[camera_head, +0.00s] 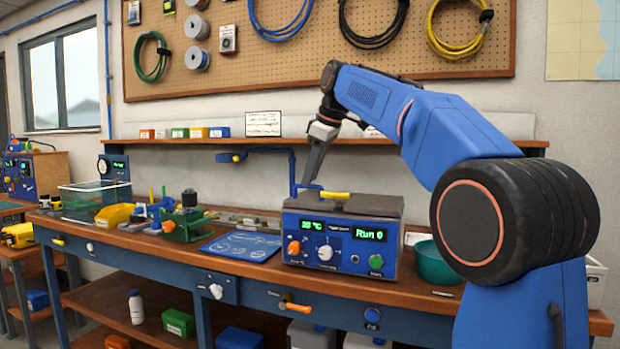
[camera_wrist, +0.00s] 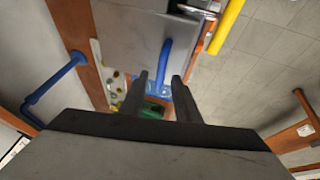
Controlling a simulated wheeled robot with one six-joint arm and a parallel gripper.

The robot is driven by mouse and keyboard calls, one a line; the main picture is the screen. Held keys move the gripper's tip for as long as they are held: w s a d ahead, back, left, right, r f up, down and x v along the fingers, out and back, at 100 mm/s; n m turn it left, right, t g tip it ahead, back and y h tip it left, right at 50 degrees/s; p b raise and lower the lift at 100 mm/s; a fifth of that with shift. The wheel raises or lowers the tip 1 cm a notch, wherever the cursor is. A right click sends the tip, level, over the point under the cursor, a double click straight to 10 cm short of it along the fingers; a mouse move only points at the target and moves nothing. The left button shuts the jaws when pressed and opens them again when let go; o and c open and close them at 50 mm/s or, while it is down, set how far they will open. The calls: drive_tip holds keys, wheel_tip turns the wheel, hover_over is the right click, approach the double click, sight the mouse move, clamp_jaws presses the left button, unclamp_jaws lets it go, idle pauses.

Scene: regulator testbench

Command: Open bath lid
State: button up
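The bath (camera_head: 338,240) stands on the bench, with a blue front panel, knobs and green displays, one reading "Run 0". Its grey lid (camera_head: 372,204) looks shut, with a yellow handle bar (camera_head: 335,195) at its front. In the wrist view the grey lid (camera_wrist: 125,35) is at the top, the yellow bar (camera_wrist: 228,25) at upper right. My gripper (camera_head: 311,181) points down above the lid's left end, left of the yellow bar. In the wrist view my gripper's fingers (camera_wrist: 160,85) are apart and empty, with a blue bar (camera_wrist: 166,62) seen beyond their gap. Contact cannot be told.
A blue pipe (camera_head: 292,165) runs from the wall to the bath's left rear. A blue mat (camera_head: 242,246) and a green vise (camera_head: 187,222) lie to the left; a teal bowl (camera_head: 436,263) stands to the right. A shelf (camera_head: 215,141) runs along the wall behind.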

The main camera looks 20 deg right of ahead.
drive_tip(key=shift+w+a+f, duration=0.15)
drive_tip(key=shift+w+f, duration=0.05)
drive_tip(key=shift+f, duration=0.4)
clamp_jaws()
drive_tip(key=shift+r, duration=0.1)
